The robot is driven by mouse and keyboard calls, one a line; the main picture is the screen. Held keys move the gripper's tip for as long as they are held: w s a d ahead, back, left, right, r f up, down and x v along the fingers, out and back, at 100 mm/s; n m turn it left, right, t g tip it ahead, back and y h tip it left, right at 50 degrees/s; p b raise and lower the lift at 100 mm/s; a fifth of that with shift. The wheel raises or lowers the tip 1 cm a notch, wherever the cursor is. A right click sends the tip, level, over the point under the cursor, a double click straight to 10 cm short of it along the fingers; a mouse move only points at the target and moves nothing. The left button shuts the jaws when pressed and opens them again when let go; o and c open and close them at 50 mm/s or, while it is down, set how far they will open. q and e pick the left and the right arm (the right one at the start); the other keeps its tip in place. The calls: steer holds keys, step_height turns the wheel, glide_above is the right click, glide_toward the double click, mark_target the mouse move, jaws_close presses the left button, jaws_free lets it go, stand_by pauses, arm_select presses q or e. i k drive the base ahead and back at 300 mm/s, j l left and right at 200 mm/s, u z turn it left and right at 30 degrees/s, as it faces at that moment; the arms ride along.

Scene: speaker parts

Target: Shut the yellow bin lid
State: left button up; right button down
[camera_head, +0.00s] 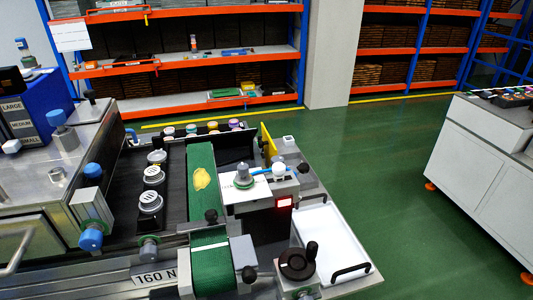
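A thin yellow panel (268,142) stands nearly upright at the far right of the workbench, just behind a white plate. It looks like the yellow bin lid in a raised position, but its hinge and the bin below are hidden by the parts in front. A dark panel (236,150) stands to its left. Neither of my grippers shows in the head view, and nothing is seen touching the yellow panel.
A green conveyor belt (202,160) carries a yellow lump (201,179). Round speaker-like parts (151,201) lie left of it. A white tray (327,240) and a black handwheel (297,263) are at front right. Open green floor (370,140) separates a white cabinet (480,150).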

mark_target(270, 149)
steer(key=i+l, duration=0.2)
steer(key=l, duration=0.25)
steer(key=i+l+u, duration=0.15)
steer(key=l, duration=0.25)
steer(key=i+l, duration=0.25)
steer(key=l, duration=0.2)
steer(key=i+l+u, duration=0.15)
steer(key=l, duration=0.3)
steer(key=i+l, duration=0.15)
steer(key=l, duration=0.3)
steer(key=i+l+u, duration=0.15)
steer(key=l, duration=0.35)
steer(key=i+l, duration=0.15)
steer(key=l, duration=0.3)
steer(key=i+l+u, duration=0.15)
steer(key=l, duration=0.35)
